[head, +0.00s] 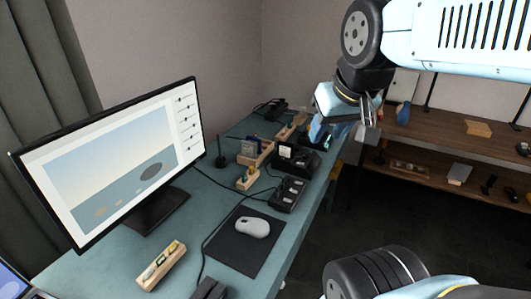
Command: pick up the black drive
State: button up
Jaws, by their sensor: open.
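My gripper (366,124) is at the upper right, above the right edge of the blue-green desk (228,222). It is open, and nothing shows between its fingers. Several black items lie on the desk, and I cannot tell for sure which is the black drive. A black box with a pale label (296,158) stands at mid-desk, left of and below my gripper in the picture. A low black block (288,195) lies nearer, and another black item (208,290) is cut off at the bottom edge. The desk area behind my gripper is partly hidden.
A large monitor (115,165) stands on the left. A white mouse (253,227) rests on a dark mat (240,246). Wooden holders (162,265) and cables are spread along the desk. A brown shelf (460,150) stands at the right, with open floor before it.

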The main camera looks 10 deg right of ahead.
aim_at(284, 148)
jog(key=z, duration=0.85)
jog(key=i, duration=0.15)
jog(key=u, duration=2.85)
jog(key=k, duration=1.05)
jog(key=z, duration=1.5)
jog(key=i, duration=1)
jog(key=z, duration=0.1)
